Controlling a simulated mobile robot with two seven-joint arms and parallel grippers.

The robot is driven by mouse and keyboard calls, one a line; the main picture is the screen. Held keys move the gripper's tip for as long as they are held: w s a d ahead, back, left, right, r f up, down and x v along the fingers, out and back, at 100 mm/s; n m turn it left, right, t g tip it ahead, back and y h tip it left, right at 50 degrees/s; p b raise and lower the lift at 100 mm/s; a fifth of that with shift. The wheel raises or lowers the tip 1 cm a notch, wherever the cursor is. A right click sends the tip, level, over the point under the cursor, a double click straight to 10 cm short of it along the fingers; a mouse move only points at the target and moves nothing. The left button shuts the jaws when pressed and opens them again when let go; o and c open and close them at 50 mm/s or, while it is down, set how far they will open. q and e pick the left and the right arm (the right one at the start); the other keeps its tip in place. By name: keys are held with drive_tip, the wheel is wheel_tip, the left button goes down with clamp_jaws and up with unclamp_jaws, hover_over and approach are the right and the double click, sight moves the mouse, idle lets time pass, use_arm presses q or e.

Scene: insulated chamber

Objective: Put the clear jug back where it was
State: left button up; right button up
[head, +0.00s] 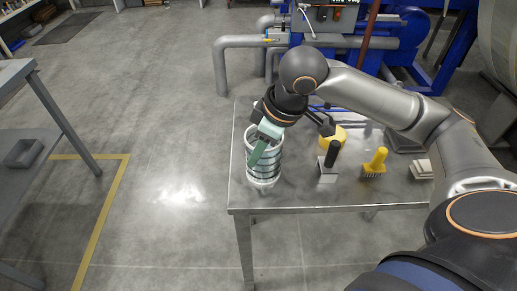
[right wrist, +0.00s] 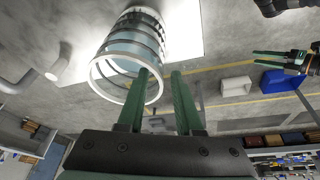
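The clear jug (head: 263,176) is a see-through cylinder with pale rims and dark bands. It appears upright at the left end of the steel table (head: 300,197). My right gripper (head: 257,156) is at the jug's upper part, its green finger covering some of it. In the right wrist view the jug (right wrist: 130,45) lies beyond the right gripper (right wrist: 160,72), whose fingers are apart. One finger overlaps the jug's rim and the other is just past it; I cannot tell whether they touch. My left gripper (right wrist: 285,60) shows at the right edge, fingers apart and empty.
On the table right of the jug are a black-handled tool (head: 328,166), a yellow brush (head: 375,163), a yellow round item (head: 336,134) and a white block (head: 422,169). Grey pipes (head: 222,65) and blue machinery stand behind.

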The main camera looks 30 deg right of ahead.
drive_tip(key=p+v, duration=0.3)
drive_tip(key=v, duration=0.9)
drive_tip(key=shift+s, duration=0.1)
